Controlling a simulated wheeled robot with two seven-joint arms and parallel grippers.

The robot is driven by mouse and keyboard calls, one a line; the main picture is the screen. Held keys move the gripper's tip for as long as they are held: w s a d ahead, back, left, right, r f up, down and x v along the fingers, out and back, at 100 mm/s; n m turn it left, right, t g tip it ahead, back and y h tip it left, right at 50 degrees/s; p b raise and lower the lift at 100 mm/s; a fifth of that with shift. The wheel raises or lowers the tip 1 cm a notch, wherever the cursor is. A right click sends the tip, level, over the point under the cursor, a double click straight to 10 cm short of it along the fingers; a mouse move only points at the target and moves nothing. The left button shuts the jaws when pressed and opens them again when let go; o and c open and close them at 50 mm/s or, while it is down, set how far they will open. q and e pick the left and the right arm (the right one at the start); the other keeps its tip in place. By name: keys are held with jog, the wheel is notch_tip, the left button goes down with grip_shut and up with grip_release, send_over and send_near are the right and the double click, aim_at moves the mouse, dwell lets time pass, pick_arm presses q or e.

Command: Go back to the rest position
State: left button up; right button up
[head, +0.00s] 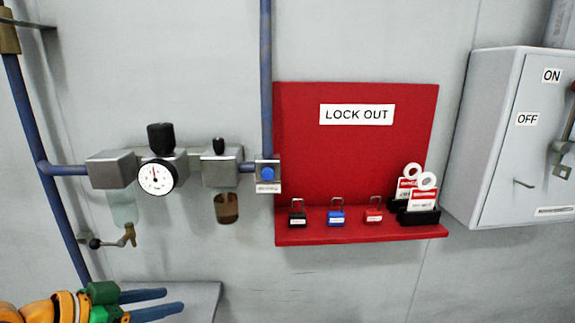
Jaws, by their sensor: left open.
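My left gripper (160,303) is at the lower left of the head view. Its two blue fingers point right and are apart, with nothing between them. It is below the pressure gauge and in front of a grey surface. My right gripper is not in view.
A red lock out board (300,150) on the wall holds black (297,218), blue (336,217) and red (373,215) padlocks and tags (422,199). A gauge (157,178) and blue pipes (50,200) are at left. A grey switch box (500,150) is at right. A grey surface (200,300) lies below.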

pick_arm(q)
jog(key=s+d+f+g+y, duration=0.15)
jog(key=s+f, duration=0.25)
jog(key=f, duration=0.4)
jog(key=s+d+f+g+y, duration=0.1)
jog(key=s+d+f+g, duration=0.15)
jog(key=f, duration=0.65)
jog(key=s+d+f+n+g+y, duration=0.1)
jog(key=s+f+n+y, duration=0.15)
jog(key=s, duration=0.45)
jog(key=s+d+f+n+g+y, duration=0.1)
jog(key=s+f+n+y, duration=0.1)
jog(key=s+f, duration=0.35)
notch_tip(320, 180, down, 9)
jog(key=s, duration=0.2)
jog(key=s+a+f+g, duration=0.2)
jog(key=s+f, duration=1.2)
jog(key=f, duration=0.2)
jog(key=shift+a+f, duration=0.15)
jog(key=shift+f, duration=0.2)
